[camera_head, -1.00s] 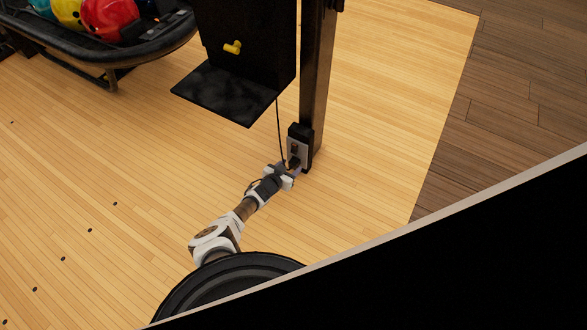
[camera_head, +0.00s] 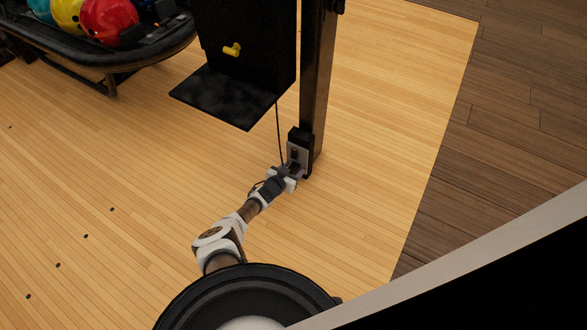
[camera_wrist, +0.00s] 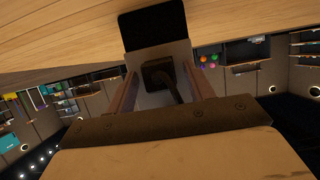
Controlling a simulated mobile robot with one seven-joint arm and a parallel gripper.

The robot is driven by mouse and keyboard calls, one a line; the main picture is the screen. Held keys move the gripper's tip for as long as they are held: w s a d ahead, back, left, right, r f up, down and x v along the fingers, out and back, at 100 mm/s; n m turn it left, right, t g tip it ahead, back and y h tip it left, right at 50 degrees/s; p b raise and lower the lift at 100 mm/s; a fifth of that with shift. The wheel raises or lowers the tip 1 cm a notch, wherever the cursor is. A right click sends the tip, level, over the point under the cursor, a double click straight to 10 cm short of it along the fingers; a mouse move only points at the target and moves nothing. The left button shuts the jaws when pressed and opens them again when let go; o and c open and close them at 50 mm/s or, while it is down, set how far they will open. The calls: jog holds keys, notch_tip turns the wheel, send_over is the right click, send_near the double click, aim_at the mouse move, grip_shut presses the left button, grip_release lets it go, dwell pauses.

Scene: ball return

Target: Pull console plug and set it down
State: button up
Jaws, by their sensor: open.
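The console plug (camera_wrist: 158,73) is a dark block with a dark cord bending from it. In the wrist view it sits against a light outlet plate (camera_wrist: 180,54). My gripper (camera_wrist: 160,82) is open, with one finger on each side of the plug; I cannot tell whether they touch it. In the head view my gripper (camera_head: 287,174) is at the outlet box (camera_head: 299,152) low on the dark post. The plug is hard to make out there, largely hidden by my gripper. A thin cord (camera_head: 279,130) runs down from the console to my gripper.
A ball rack (camera_head: 120,55) with colored balls stands at upper left. The wooden floor (camera_head: 120,160) left of my arm is clear.

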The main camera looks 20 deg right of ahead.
jog(key=shift+c, duration=0.4)
dwell(0.4)
grip_shut()
jog(key=shift+s+a+p, duration=0.95)
jog(key=shift+a+p, duration=0.15)
jog(key=shift+a, duration=0.1)
jog(key=shift+s+a+p, duration=0.9)
jog(key=shift+a+p, duration=0.2)
jog(key=shift+a, duration=0.1)
